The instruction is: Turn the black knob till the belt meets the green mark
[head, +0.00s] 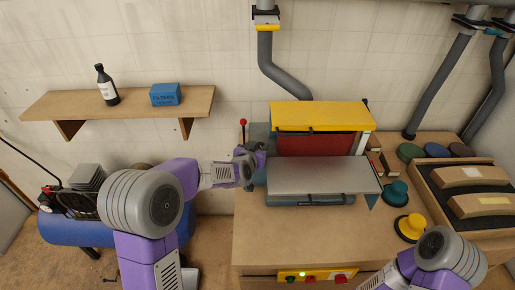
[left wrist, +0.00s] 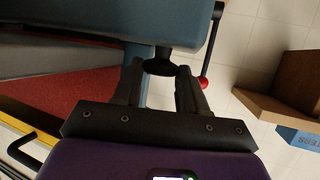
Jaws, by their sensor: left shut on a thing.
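The sander with the red belt (head: 315,143) stands on the workbench, under a yellow hood and behind a grey metal table. My left gripper (head: 258,160) is at the left side of this machine. In the left wrist view the black knob (left wrist: 158,66) sits on the machine's side between my two fingertips, and the gripper is shut on it. The red belt (left wrist: 85,97) shows to the left there. In the head view my gripper hides the knob. I cannot make out the green mark in either view. My right gripper is out of view; only my right arm shows at the lower right.
A red-tipped lever (head: 243,123) stands close to my left gripper. The grey table (head: 318,174) is just right of it.

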